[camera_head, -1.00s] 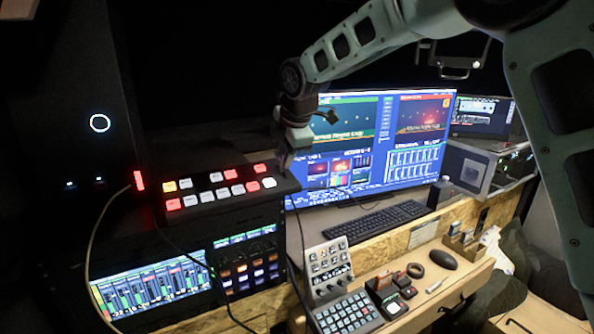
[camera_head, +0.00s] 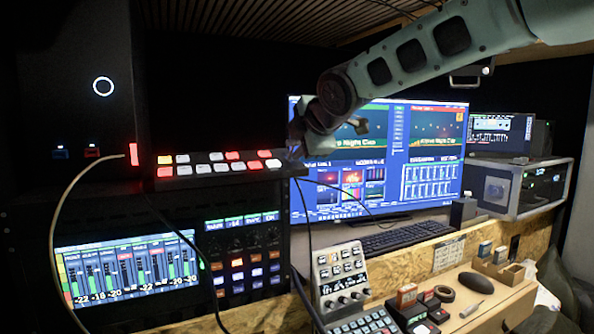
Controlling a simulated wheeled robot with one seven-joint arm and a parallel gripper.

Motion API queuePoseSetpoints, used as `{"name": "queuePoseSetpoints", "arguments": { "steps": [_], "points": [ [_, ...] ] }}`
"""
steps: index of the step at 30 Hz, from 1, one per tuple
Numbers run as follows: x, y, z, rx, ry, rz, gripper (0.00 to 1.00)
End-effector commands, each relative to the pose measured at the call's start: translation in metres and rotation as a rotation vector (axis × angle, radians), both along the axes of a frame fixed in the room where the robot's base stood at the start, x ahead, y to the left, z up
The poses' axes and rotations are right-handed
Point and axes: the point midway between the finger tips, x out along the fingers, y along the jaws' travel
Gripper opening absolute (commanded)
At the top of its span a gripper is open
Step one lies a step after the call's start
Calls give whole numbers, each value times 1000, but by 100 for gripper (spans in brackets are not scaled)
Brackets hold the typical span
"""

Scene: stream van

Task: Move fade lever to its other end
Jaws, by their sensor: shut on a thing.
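The switcher panel (camera_head: 225,178) is a dark, sloped box left of the large monitor, with two rows of red, white and yellow lit buttons. My gripper (camera_head: 294,154) is at the panel's right end, seen small and dark against the monitor's left edge. It is shut on the fade lever there. The lever itself is hidden by my gripper, so its exact position along its travel cannot be made out.
The large monitor (camera_head: 430,178) stands close behind and right of my gripper. A cable (camera_head: 61,205) hangs at left.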

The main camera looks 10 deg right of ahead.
Motion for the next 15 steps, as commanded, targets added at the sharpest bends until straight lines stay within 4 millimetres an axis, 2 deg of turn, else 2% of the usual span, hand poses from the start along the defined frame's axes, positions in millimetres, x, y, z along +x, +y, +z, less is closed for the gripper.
{"name": "queuePoseSetpoints", "arguments": {
  "steps": [6, 15],
  "points": [
    [-2, -2, -5, 23, -114, 0, 0],
    [-6, -4, -5, 41, -193, -1, 0]
  ]
}}
